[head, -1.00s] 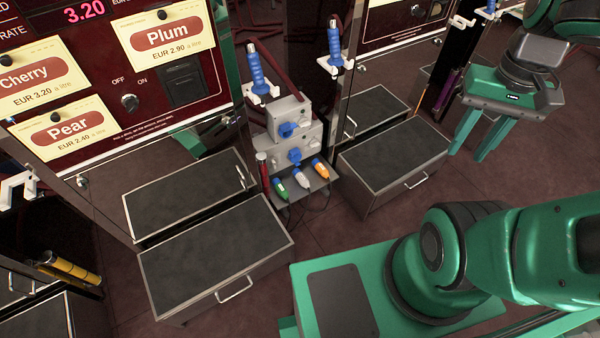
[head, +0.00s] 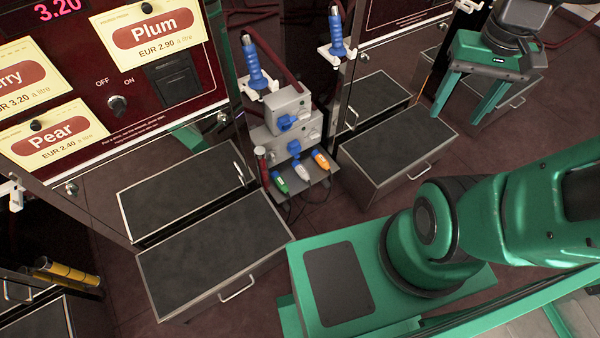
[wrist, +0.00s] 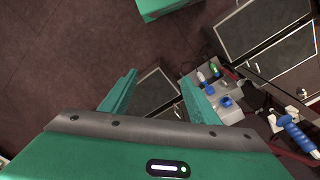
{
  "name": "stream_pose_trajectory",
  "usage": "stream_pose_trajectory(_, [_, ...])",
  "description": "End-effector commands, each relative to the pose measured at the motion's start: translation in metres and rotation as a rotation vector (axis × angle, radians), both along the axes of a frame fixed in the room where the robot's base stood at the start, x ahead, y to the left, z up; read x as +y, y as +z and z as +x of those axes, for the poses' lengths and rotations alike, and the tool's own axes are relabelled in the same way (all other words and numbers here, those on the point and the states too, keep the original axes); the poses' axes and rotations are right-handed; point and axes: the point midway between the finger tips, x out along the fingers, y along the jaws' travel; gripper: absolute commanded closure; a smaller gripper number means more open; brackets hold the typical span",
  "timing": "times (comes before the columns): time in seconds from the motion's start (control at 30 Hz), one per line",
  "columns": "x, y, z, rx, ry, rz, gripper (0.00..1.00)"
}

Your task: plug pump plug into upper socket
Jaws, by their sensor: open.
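A grey socket box stands between the pumps. Its upper socket (head: 287,122) has a blue cover, and a blue lower socket (head: 294,148) sits below. Under them, a small shelf holds a green plug (head: 279,182), a white plug (head: 301,171) and an orange plug (head: 321,160) with dark cables. I cannot tell which is the pump plug. My gripper (head: 456,118) is open and empty, well right of the box. In the wrist view, my gripper (wrist: 158,76) has the upper socket (wrist: 226,101), the green plug (wrist: 213,68) and the white plug (wrist: 201,76) to its right.
Dark-topped step drawers stand left (head: 212,252) and right (head: 398,150) of the box. Blue nozzles hang above the box (head: 255,66) and at the right pump (head: 337,34). A red cylinder (head: 262,163) stands beside the shelf.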

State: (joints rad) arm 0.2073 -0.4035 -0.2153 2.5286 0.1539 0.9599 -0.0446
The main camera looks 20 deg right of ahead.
Motion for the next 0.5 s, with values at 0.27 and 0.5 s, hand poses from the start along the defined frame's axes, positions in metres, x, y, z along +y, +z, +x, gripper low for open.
stream_pose_trajectory(0.27, [-0.018,-0.037,0.109,-0.063,0.164,-0.055,0.44])
stream_pose_trajectory(0.5, [-0.018,-0.088,0.202,-0.135,0.308,-0.086,0.44])
